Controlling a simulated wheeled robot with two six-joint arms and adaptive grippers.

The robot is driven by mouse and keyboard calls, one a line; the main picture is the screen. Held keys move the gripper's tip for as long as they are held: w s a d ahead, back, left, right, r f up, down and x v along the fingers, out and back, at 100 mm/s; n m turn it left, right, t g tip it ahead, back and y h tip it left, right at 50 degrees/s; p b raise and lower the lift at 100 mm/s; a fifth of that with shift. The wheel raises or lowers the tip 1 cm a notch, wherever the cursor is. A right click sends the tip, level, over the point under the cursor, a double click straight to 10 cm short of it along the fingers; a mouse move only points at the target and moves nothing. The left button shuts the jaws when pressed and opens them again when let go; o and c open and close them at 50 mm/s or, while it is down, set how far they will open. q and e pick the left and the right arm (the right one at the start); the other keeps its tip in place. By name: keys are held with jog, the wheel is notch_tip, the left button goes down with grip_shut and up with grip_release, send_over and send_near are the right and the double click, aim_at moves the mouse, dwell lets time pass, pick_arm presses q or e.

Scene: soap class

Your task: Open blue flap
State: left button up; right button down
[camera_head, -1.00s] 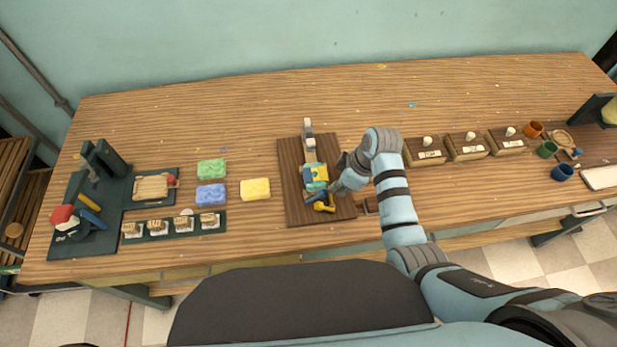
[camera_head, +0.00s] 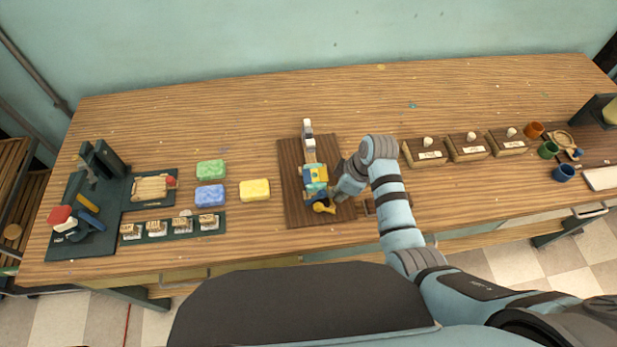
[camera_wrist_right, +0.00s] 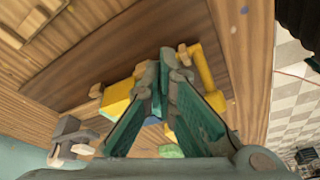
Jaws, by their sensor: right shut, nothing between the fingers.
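A small device with blue and yellow parts (camera_head: 315,178) stands on the dark brown board (camera_head: 291,200). A dark blue part and a yellow handle (camera_head: 324,208) sit at its near end. Which part is the blue flap is too small to tell. My right gripper (camera_head: 335,193) is at the device's right side near the handle. In the right wrist view my gripper (camera_wrist_right: 168,58) is shut and empty, between a yellow block (camera_wrist_right: 117,98) and a yellow bent bar (camera_wrist_right: 207,72). The fingers hide much of the device. My left gripper is not in view.
A yellow sponge (camera_head: 255,190), a blue sponge (camera_head: 210,195) and a green sponge (camera_head: 210,169) lie left of the board. Wooden boxes (camera_head: 426,153) and cups (camera_head: 563,173) stand at the right.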

aim_at(325, 192)
jog(key=shift+a+r+p, duration=0.5)
jog(key=shift+a+p, duration=0.15)
jog(key=shift+p, duration=0.1)
jog(key=shift+a, duration=0.1)
jog(key=shift+a+r+p, duration=0.25)
jog(key=shift+a+p, duration=0.25)
jog(key=shift+a, duration=0.3)
jog(key=shift+s+a, duration=0.1)
jog(key=shift+a, duration=0.8)
